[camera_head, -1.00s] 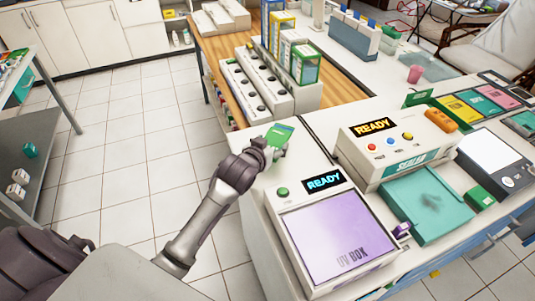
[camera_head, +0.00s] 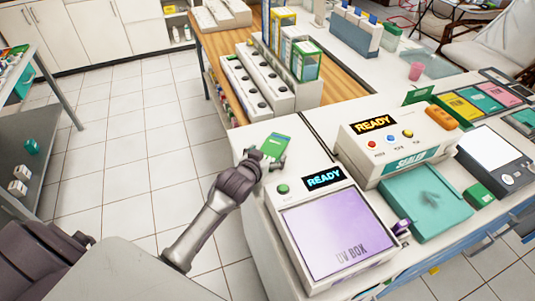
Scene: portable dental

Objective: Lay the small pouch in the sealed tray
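The exact finger contact is too small to see clearly. A flat teal tray (camera_head: 427,207) lies in front of the sealer at the right. Small yellow, teal and pink flat trays or packs (camera_head: 489,100) lie at the far right. I cannot tell which one is the sealed tray. My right gripper is not in view.
The UV box (camera_head: 335,225) with a lilac lid and the sealer (camera_head: 392,150) both show READY. A small purple item (camera_head: 402,227) sits between the UV box and teal tray. White racks (camera_head: 262,85) stand behind my gripper. Floor is clear at the left.

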